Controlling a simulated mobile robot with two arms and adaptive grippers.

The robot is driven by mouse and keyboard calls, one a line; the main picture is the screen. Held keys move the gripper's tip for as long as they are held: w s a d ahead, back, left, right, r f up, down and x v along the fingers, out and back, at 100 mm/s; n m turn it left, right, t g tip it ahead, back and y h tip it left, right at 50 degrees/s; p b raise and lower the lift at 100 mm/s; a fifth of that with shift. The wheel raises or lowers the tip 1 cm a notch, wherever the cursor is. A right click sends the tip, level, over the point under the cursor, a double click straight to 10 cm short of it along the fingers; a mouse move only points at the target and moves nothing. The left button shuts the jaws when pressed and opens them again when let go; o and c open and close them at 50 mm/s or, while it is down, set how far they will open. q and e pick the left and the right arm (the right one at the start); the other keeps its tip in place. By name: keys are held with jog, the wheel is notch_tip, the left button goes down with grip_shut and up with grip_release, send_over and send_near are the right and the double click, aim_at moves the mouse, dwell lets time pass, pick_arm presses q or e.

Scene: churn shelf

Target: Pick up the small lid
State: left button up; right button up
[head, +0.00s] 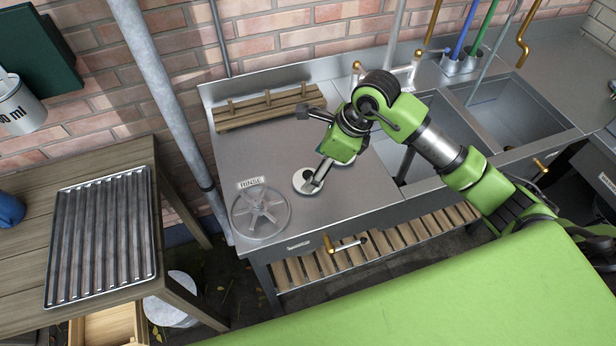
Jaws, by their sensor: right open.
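A small round pale lid (301,181) with a dark centre lies on the steel worktop, near the middle of its front part. My right gripper (312,149) is open. One dark finger reaches down over the right part of this disc and hides some of it; I cannot tell whether it touches. The other finger sticks out to the left, farther back. A second pale round piece (346,162) shows only in part behind the green gripper body. My left gripper is not in view.
A grey spoked wheel (260,212) by a "RINSE" label stands left of the lid. A wooden rack (265,108) lies at the back of the worktop. Sinks (505,105) are at the right. A ribbed metal tray (101,236) lies on a wooden table at left.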

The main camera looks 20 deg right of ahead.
aim_at(308, 174)
jog(key=p+x, duration=0.1)
jog(key=x, duration=0.3)
jog(key=shift+a, duration=0.25)
jog(key=c, duration=1.2)
